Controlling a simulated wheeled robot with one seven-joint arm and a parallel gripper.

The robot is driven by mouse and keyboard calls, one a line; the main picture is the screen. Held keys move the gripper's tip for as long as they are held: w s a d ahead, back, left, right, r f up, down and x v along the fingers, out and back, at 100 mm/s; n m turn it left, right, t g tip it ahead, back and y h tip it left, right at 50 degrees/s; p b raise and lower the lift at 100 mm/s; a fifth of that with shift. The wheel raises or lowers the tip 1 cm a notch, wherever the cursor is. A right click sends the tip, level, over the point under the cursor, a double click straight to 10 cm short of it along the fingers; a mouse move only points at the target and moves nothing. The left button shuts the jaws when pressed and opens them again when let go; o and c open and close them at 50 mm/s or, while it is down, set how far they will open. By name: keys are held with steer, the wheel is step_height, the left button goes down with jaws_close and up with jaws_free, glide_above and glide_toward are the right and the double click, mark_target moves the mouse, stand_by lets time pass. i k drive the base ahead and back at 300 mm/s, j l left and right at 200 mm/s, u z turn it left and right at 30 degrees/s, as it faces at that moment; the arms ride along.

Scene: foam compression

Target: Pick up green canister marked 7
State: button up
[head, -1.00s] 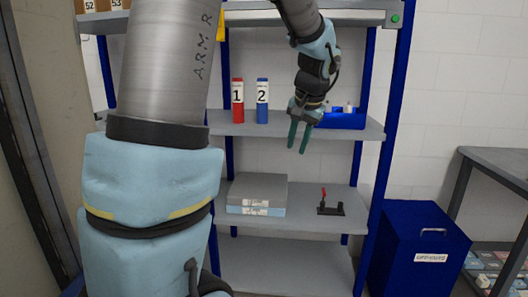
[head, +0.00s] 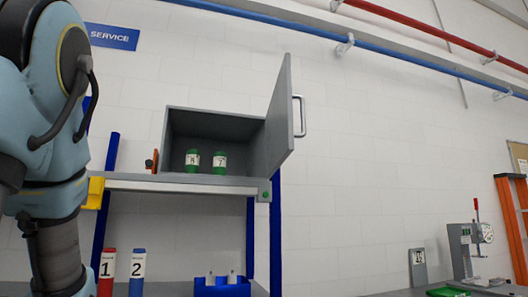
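The green canister marked 7 (head: 219,169) stands upright in an open grey cabinet (head: 216,117) on top of the shelf unit. It is the right one of two green canisters. The left one (head: 192,168) bears a different mark that is hard to read. The cabinet door (head: 281,115) is swung open to the right and has a metal handle. My gripper is out of view; only part of my arm shows at the left edge.
A red canister marked 1 (head: 106,275) and a blue canister marked 2 (head: 137,275) stand on the shelf below. A blue bin (head: 222,288) is right of them. The open door bounds the cabinet's right side. An orange-red item (head: 151,161) sits left of the cabinet.

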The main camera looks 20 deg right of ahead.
mark_target(219, 157)
steer(key=i+l+z, duration=0.2)
steer(key=l, duration=0.4)
steer(key=i+l+z, duration=0.15)
steer(key=i+l, duration=0.3)
steer(key=i+l+z, duration=0.2)
steer(key=i+l, duration=0.15)
steer(key=l, duration=0.2)
